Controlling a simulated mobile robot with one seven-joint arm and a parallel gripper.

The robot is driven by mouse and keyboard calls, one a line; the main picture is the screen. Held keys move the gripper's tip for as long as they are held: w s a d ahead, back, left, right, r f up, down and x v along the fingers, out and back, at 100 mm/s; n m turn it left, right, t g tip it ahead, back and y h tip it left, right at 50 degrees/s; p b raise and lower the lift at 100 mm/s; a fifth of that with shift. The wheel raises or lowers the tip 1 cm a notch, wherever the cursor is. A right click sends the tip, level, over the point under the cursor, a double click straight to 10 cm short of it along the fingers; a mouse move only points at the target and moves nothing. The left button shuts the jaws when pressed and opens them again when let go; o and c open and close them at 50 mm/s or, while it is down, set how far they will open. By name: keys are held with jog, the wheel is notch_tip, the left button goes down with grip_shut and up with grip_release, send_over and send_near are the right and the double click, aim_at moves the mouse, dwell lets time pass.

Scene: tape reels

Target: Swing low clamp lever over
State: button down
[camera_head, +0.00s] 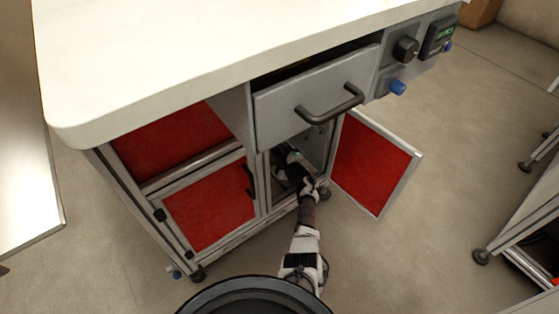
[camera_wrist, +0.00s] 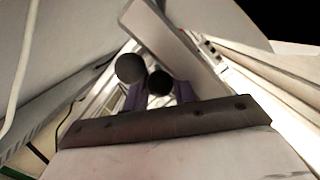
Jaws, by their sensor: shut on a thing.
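My gripper (camera_wrist: 160,97) is inside the low open compartment of the bench cabinet, and in the head view it is mostly hidden in shadow. In the wrist view its purple fingers show beyond a dark bar. A dark round-ended part (camera_wrist: 160,82), which looks like the clamp lever's end, sits between the fingers, and the gripper is shut on it. A second, larger dark round knob (camera_wrist: 130,68) is just left of it. A pale flat bar (camera_wrist: 160,30) slants behind them. The rest of the clamp cannot be made out.
The red-panelled door (camera_head: 372,165) stands open right of the compartment. A grey drawer (camera_head: 318,100) with a dark handle (camera_head: 330,104) hangs partly open above my arm. A closed red door (camera_head: 210,203) is at left. The worktop (camera_head: 200,50) overhangs all this.

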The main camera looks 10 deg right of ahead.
jog(key=shift+d, duration=0.1)
jog(key=c, duration=1.2)
grip_release()
jog(key=shift+o, duration=0.2)
